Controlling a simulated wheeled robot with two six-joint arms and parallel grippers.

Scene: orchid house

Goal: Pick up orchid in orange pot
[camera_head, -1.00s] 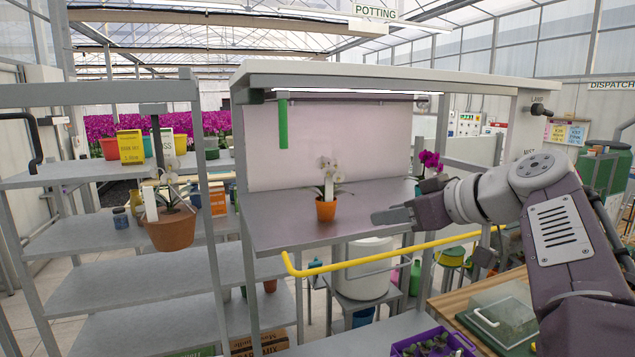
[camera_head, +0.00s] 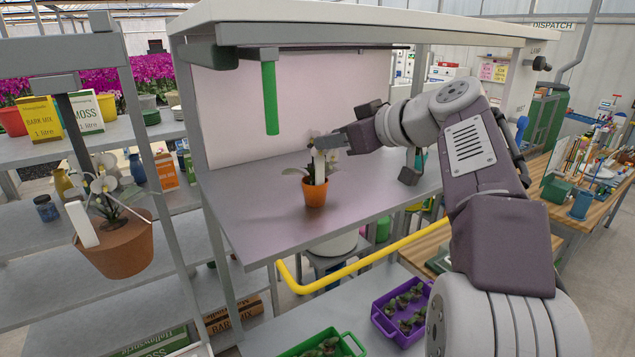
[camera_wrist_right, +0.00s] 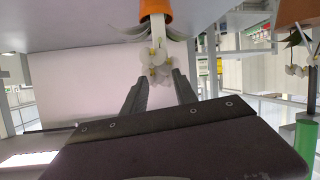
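The orchid in the orange pot (camera_head: 314,193) stands upright on the grey bench shelf (camera_head: 255,215). It has white flowers, a few leaves and a white label (camera_head: 320,165). My right gripper (camera_head: 330,141) is at the height of its flowers, coming from the right and partly hiding them. In the right wrist view, which is upside down, the fingers (camera_wrist_right: 159,77) are open and apart. The white flowers (camera_wrist_right: 154,62) show at the gap between the fingertips, and the orange pot (camera_wrist_right: 155,9) is at the top edge. My left gripper is not in view.
A green cylinder (camera_head: 270,98) hangs under the bench's top, left of the orchid. A larger terracotta pot (camera_head: 118,250) with a white orchid is at the left shelves. A yellow rail (camera_head: 360,258) runs along the bench front. Purple (camera_head: 378,318) and green (camera_head: 352,342) trays are below.

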